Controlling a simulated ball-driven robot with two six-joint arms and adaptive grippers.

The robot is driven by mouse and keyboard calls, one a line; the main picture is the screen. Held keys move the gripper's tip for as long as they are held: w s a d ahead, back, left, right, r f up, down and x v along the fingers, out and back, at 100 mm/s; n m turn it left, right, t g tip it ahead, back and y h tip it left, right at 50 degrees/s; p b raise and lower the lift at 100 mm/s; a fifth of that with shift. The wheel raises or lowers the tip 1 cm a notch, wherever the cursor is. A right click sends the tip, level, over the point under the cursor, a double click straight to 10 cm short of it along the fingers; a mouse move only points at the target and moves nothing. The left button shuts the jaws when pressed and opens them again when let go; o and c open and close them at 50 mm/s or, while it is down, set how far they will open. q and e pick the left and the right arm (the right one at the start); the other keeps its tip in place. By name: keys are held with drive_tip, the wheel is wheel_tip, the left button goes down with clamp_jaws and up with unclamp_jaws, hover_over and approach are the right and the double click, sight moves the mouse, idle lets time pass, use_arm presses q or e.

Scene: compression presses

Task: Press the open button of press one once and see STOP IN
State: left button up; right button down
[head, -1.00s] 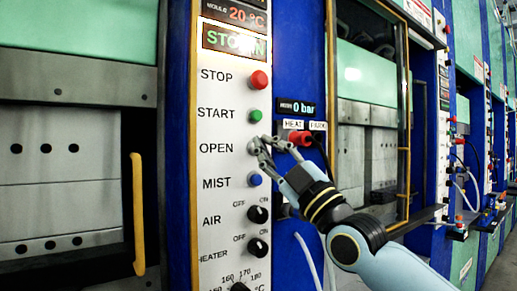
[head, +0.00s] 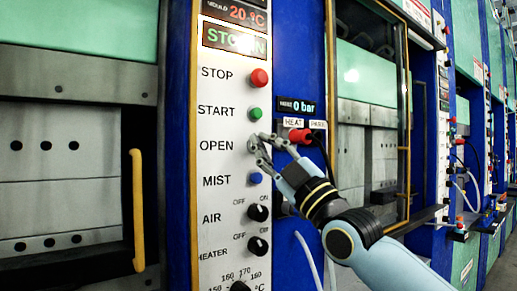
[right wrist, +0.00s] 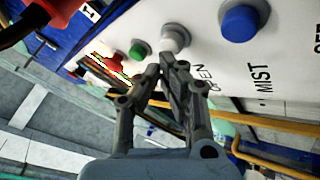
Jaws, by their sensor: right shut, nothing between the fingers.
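Press one's white panel (head: 222,100) carries labelled buttons. The pale grey OPEN button (head: 254,142) sits between the green START button (head: 255,114) and the blue MIST button (head: 255,178). My right gripper (head: 263,143) is shut and empty, its tips just right of the OPEN button. In the right wrist view the button (right wrist: 176,38) shows just beyond the tips, with a small gap. The display (head: 235,37) at the panel's top has green letters that look like STOP IN, partly blurred. My left gripper is not in view.
The red STOP button (head: 260,78) is above START. Black AIR (head: 258,213) and HEATER (head: 258,247) knobs sit below. A yellow handle (head: 138,210) stands at the left.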

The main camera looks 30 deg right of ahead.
drive_tip(key=shift+w+b, duration=0.5)
drive_tip(key=shift+b, duration=0.35)
idle(0.8)
drive_tip(key=s+p, duration=0.2)
drive_tip(key=p, duration=0.1)
idle(0.7)
drive_tip(key=shift+w, duration=0.1)
